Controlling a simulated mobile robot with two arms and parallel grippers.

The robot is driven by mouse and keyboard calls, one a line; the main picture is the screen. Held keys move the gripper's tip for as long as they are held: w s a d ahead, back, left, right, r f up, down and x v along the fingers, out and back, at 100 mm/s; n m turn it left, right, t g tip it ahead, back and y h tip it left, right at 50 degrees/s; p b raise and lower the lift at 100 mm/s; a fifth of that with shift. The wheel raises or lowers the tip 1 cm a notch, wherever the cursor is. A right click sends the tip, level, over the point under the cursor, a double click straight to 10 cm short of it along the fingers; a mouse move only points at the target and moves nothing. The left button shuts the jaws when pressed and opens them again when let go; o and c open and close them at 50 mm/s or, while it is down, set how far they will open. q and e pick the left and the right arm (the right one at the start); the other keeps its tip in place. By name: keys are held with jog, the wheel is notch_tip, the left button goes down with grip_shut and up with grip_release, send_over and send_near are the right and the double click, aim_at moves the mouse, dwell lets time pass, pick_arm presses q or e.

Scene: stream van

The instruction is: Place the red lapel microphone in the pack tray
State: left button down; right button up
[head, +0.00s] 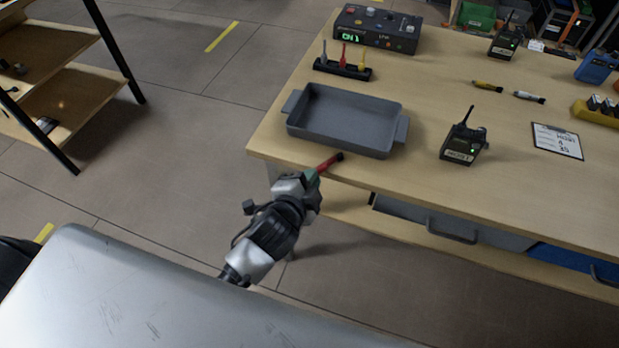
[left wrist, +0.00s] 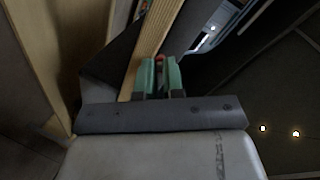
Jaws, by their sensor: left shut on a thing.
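The red lapel microphone (head: 329,163), a slim red piece with a dark tip, sticks out of my left gripper (head: 312,177). It lies over the table's front edge, just in front of the pack tray. In the left wrist view the green fingers (left wrist: 160,76) are closed on it, and only a bit of red (left wrist: 160,58) shows between them. The pack tray (head: 345,147), grey with two side handles, sits on the table near its left front corner and looks empty. My right gripper is not in view.
Behind the tray stands a small black rack (head: 342,71) with grey, red and yellow pieces. A radio pack (head: 462,142) stands right of the tray. A black control box (head: 377,29), yellow and white microphones (head: 488,86) and a label card (head: 556,141) lie farther off. Drawers sit below the tabletop.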

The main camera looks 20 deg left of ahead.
pick_arm(q)
jog(key=shift+f, duration=0.2)
jog(key=c, duration=1.2)
grip_release()
jog(key=shift+r, duration=0.1)
jog(key=shift+c, duration=0.2)
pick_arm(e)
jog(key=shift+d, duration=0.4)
pick_arm(q)
jog(key=v, duration=1.2)
jog(key=shift+r, duration=0.25)
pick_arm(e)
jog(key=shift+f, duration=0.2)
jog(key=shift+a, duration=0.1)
